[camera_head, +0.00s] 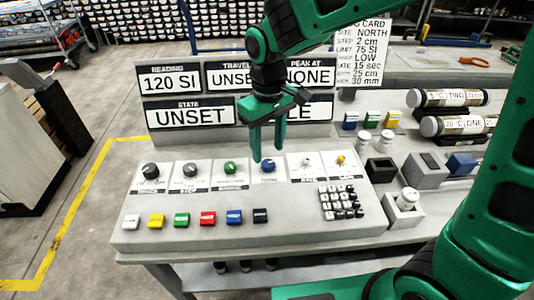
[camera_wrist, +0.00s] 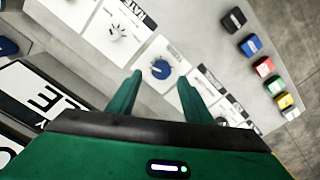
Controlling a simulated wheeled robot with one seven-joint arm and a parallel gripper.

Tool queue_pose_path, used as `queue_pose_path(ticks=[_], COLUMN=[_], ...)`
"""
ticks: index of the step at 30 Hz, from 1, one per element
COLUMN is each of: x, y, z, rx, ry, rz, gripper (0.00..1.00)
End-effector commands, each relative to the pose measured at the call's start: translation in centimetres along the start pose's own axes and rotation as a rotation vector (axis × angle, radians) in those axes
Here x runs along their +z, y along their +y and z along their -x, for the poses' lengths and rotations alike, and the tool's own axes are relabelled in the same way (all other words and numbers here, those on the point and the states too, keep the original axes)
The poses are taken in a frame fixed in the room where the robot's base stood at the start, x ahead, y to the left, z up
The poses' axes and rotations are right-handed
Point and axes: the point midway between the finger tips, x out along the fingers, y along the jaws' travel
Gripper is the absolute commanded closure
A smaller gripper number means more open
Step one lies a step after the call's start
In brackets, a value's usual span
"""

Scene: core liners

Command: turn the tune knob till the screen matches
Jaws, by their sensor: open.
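A blue knob (camera_head: 268,166) sits on the sloped grey console panel, fourth from the left in a row of knobs. Its small label looks like TUNE but is hard to read. My gripper (camera_head: 267,150) points down just above this knob, open and empty. In the wrist view the blue knob (camera_wrist: 160,69) shows between and beyond the fingertips (camera_wrist: 161,76), with no clear contact. The reading screen (camera_head: 170,81) shows 120 SI. The state screen (camera_head: 189,114) shows UNSET. The peak screen (camera_head: 310,74) shows NONE. My gripper and arm partly hide the travel screen (camera_head: 228,77) and another screen.
A card (camera_head: 361,52) lists SITE NORTH, STEP 2 cm and LIMIT 75 SI. Neighbouring green (camera_head: 230,168) and white (camera_head: 307,162) knobs flank the blue one. Coloured buttons and a keypad (camera_head: 341,202) lie nearer the front. Labelled cylinders (camera_head: 448,98) and blocks stand at right.

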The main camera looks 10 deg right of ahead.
Motion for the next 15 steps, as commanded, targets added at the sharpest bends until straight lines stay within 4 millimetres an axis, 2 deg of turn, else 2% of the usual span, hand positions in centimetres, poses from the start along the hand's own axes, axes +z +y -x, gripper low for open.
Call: queue_pose_path(ticks=[1, 6, 10, 15], x=[-0.1, -0.1, -0.2, -0.2], y=[0.1, 0.1, 0.1, 0.1], z=[1.1, 4.1, 5.7, 6.7], rx=[0.0, 0.0, 0.001, 0.001], ry=[0.005, 0.004, 0.005, 0.003], rz=[-0.001, -0.001, -0.001, -0.001], gripper=[0.54, 0.54, 0.54, 0.54])
